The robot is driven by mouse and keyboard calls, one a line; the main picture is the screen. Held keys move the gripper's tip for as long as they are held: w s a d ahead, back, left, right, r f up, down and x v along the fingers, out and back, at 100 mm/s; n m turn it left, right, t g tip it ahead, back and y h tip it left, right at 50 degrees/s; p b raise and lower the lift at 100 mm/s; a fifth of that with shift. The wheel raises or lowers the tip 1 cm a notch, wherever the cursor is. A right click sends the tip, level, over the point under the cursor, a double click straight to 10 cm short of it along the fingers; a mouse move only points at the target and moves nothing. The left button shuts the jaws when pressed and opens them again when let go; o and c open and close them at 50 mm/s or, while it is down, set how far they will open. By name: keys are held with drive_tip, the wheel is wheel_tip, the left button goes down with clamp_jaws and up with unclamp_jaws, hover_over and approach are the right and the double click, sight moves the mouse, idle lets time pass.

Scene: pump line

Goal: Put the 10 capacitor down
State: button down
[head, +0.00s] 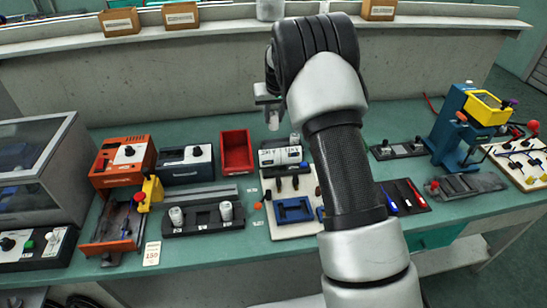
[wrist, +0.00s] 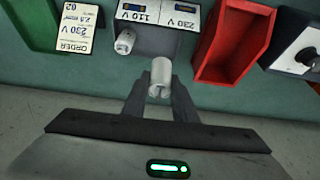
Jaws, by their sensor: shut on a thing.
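My gripper (head: 270,103) is shut on a silver cylindrical capacitor (head: 273,121), held upright above the back of the bench. In the wrist view the capacitor (wrist: 161,72) sits between the fingertips of my gripper (wrist: 158,97). No 10 marking is readable on it. Below it is a dark holder (head: 280,158) with white 110 V and 230 V labels, which also shows in the wrist view (wrist: 155,42). Another silver cylinder (wrist: 125,41) stands at that holder. Two more silver cylinders (head: 177,217) stand in a black rack (head: 204,228) at the front left.
A red bin (head: 236,150) is left of the labelled holder. A white board (head: 285,226) with a blue frame lies in front. The orange unit (head: 123,160) and dark unit (head: 186,165) stand further left. My arm hides part of the bench.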

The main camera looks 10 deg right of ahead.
drive_tip(key=x, duration=0.2)
drive_tip(key=s+x, duration=0.1)
drive_tip(key=x, duration=0.4)
drive_tip(key=shift+s+d+f, duration=0.1)
drive_tip(key=shift+s+f, duration=0.05)
drive_tip(key=shift+f, duration=2)
drive_tip(key=shift+b, duration=0.3)
drive_tip(key=shift+f, duration=0.2)
drive_tip(key=c, duration=1.7)
unclamp_jaws()
